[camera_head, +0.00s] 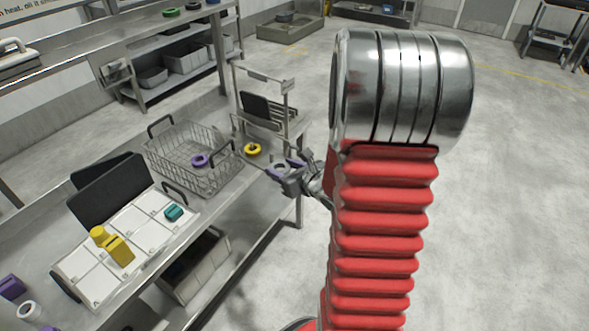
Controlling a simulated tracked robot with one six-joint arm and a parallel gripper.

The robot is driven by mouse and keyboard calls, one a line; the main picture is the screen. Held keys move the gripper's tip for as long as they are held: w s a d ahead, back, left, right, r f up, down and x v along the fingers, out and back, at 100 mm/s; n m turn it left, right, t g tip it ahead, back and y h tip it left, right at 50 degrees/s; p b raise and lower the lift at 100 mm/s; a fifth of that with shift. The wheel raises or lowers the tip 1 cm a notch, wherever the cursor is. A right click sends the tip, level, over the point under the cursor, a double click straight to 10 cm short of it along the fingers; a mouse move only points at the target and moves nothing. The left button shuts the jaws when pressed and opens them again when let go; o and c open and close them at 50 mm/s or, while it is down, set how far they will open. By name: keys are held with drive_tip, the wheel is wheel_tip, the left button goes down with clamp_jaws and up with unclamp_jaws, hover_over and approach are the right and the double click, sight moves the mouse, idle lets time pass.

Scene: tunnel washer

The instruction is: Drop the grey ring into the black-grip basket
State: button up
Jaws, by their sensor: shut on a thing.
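The wire basket (215,178) with black grips stands on the metal bench, and a purple ring (199,160) lies inside it. My gripper (279,166) is just right of the basket, near the bench's right edge. It is shut on a small grey thing between its purple-marked fingers, which looks like the grey ring (280,167). The ring is small and partly hidden by the fingers. Gripper and ring are apart from the basket, outside its rim.
A yellow ring (252,150) lies on the bench between basket and gripper. A metal rack (285,88) stands behind. A white compartment tray (90,283) holding yellow and teal items is left of the basket. Open floor (520,200) lies to the right.

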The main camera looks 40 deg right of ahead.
drive_tip(key=w+a+r+n+y, duration=0.1)
drive_tip(key=w+a+n+y, duration=0.1)
drive_tip(key=a, duration=1)
drive_tip(key=w+a+r+n+y, duration=0.2)
drive_tip(key=w+a+y, duration=0.1)
drive_tip(key=a, duration=1)
drive_tip(key=shift+w, duration=0.7)
